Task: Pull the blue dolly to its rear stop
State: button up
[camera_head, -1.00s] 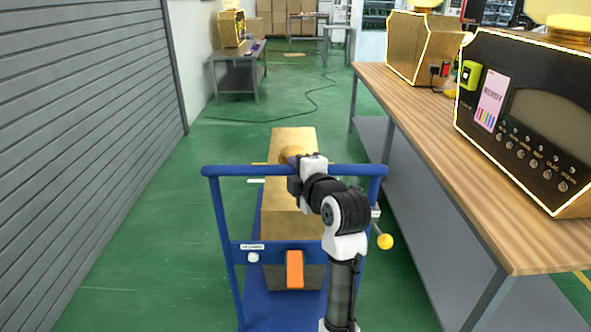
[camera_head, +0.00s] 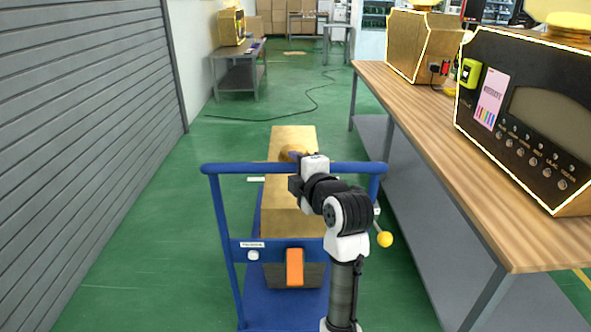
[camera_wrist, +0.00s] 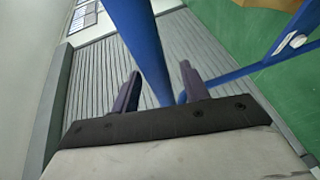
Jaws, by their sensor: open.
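The blue dolly (camera_head: 232,247) stands upright on the green floor in front of me, with a gold box on its deck. Its blue top handlebar (camera_head: 245,169) runs across the view. My gripper (camera_wrist: 160,82) is open, with the blue bar (camera_wrist: 143,40) passing between its two dark fingers in the wrist view. Contact with the bar cannot be told. An orange block (camera_head: 294,267) and a white button (camera_head: 253,255) sit on the dolly's lower crossbar. I cannot make out a rear stop.
A long wooden bench (camera_head: 440,140) with gold-edged machines stands close on the right. A lever with a yellow knob (camera_head: 385,239) sticks out beside the dolly's right post. A grey shutter wall (camera_head: 90,110) is on the left, with clear floor before it. A cable (camera_head: 290,112) lies ahead.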

jog(key=b+v, duration=0.1)
jog(key=v, duration=1.2)
jog(key=shift+s, duration=0.1)
